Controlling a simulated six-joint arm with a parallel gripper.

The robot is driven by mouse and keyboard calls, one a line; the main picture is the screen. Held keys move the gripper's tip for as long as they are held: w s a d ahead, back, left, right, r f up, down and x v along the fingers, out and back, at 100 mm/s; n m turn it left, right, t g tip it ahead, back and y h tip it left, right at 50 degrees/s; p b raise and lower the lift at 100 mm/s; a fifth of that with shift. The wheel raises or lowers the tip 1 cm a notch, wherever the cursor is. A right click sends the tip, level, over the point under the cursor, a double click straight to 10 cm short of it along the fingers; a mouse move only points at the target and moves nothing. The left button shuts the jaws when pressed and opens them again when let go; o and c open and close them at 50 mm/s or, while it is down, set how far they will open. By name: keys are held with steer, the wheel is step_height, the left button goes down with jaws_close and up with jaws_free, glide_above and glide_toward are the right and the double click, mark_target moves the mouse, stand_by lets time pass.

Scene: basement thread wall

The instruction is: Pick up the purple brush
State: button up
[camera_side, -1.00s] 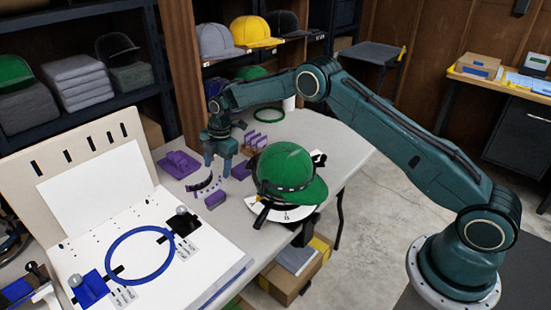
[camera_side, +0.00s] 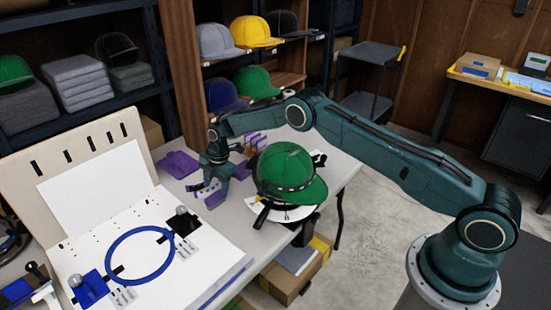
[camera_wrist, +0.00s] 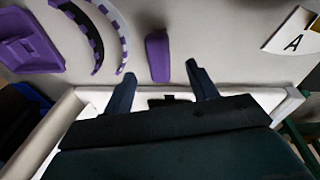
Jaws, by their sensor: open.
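A small purple block-shaped piece, which looks like the purple brush (camera_wrist: 158,57), lies on the grey table. In the side view the brush (camera_side: 214,201) is just below my gripper (camera_side: 210,192) and partly covered by it. In the wrist view my gripper (camera_wrist: 160,76) is open and empty. Its two fingers straddle the line of the brush, with the brush lying just beyond the fingertips. I cannot tell the exact height of the fingertips above the table.
A purple plate with a raised block (camera_wrist: 28,42) and a curved purple-and-white checked strip (camera_wrist: 112,30) lie left of the brush. A green cap (camera_side: 288,168) stands on a white lettered disc (camera_wrist: 292,33) to the right. A white board with a blue hoop (camera_side: 140,256) is in front.

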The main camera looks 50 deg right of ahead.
mark_target(215, 195)
steer(key=shift+f, duration=0.15)
steer(key=shift+w+a+f, duration=0.15)
steer(key=shift+w+f, duration=0.05)
steer(key=shift+f, duration=1.05)
steer(key=shift+w+a+f, duration=0.15)
steer(key=shift+f, duration=1.05)
steer(key=c, duration=1.1)
steer(key=shift+r, duration=0.15)
steer(key=shift+c, duration=0.2)
step_height(215, 195, up, 20)
